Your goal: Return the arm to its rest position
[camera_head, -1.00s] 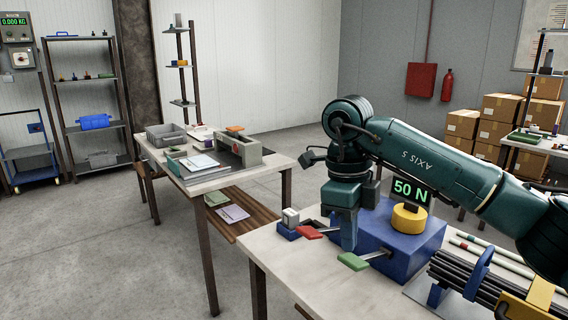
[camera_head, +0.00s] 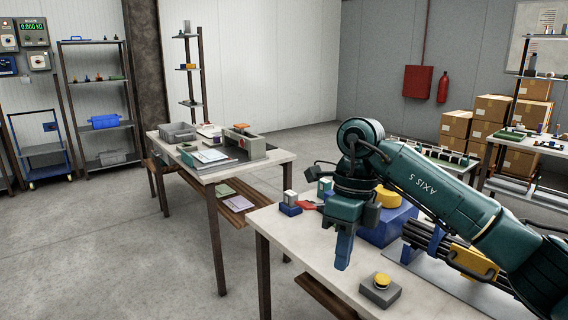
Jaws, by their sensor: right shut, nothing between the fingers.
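My right arm (camera_head: 430,190) is dark teal and comes in from the right edge, marked AXIS 5. Its gripper (camera_head: 343,262) points down, shut and empty, above the near worktable (camera_head: 290,235). It is left of a grey box with a yellow button (camera_head: 380,290) and apart from it. The arm and gripper partly cover a blue block with a yellow round top (camera_head: 388,198). My left gripper is not in view.
Dark rods (camera_head: 425,236) lie in a blue holder at right, partly behind the arm. Small blocks and a red lever (camera_head: 305,205) sit at the table's back left. A second table (camera_head: 225,170) holds trays and papers. Open floor lies at left.

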